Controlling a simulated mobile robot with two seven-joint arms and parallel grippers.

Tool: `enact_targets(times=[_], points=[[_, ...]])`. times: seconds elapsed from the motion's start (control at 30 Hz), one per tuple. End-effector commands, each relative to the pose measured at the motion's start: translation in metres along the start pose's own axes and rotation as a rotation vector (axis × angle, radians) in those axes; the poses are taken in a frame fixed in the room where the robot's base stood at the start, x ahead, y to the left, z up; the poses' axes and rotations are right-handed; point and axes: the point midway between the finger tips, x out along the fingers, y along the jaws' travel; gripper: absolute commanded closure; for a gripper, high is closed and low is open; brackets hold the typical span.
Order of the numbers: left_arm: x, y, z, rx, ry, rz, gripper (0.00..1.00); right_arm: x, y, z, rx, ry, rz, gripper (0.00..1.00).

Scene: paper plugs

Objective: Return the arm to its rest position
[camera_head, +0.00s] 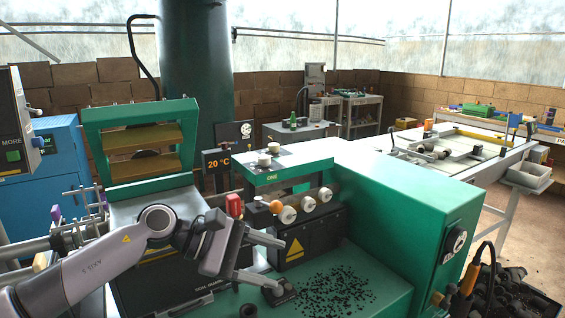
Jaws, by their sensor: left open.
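My left arm (95,272) comes in from the lower left and reaches over the green machine bed. My left gripper (279,266) is open, its two fingers apart and pointing right. I see nothing held between the fingers. It is in front of a black block with a yellow warning triangle (295,249). A row of pale round plugs or knobs (308,204) is on the machine above and right of the gripper. Two small pale cylinders (263,160) stand on the green-edged top plate (305,168). My right gripper does not show.
Dark granules (335,291) lie scattered on the green bed right of the gripper. A large green housing (400,205) stands at the right. A green frame (140,113) rises behind my arm. A "20 °C" display (217,161) and a blue cabinet (45,190) are farther back.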

Motion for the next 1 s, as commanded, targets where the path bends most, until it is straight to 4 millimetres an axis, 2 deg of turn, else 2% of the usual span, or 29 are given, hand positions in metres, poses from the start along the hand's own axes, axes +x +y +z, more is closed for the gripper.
enact_targets(times=[0.03,0.13,0.27,0.37,0.5,0.63,0.77,0.87,0.9,0.97,1.0], points=[[0.015,-0.003,0.015,-0.106,-0.09,0.075,0.38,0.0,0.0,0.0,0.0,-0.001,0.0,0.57],[0.027,0.003,0.041,-0.335,-0.254,0.228,0.38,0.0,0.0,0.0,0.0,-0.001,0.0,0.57],[0.023,0.012,0.06,-0.674,-0.464,0.414,0.38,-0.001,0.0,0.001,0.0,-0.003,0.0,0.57],[0.011,0.016,0.06,-0.954,-0.619,0.546,0.38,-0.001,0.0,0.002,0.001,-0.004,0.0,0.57],[-0.015,0.012,0.04,-1.367,-0.828,0.725,0.38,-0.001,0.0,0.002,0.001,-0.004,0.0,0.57],[-0.04,-0.01,0.006,-1.758,-1.011,0.891,0.38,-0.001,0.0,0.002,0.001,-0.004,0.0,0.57],[-0.062,-0.051,-0.033,-2.143,-1.181,1.069,0.38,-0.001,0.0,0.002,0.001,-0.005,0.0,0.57],[-0.075,-0.095,-0.061,-2.43,-1.304,1.225,0.38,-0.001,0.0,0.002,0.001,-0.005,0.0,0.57],[-0.08,-0.116,-0.07,2.521,1.34,-1.283,0.38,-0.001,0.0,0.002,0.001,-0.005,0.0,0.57],[-0.086,-0.149,-0.082,2.354,1.237,-1.227,0.38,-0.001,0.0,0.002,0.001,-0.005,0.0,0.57],[-0.09,-0.173,-0.087,2.243,1.171,-1.193,0.38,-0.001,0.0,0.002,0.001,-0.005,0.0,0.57]])
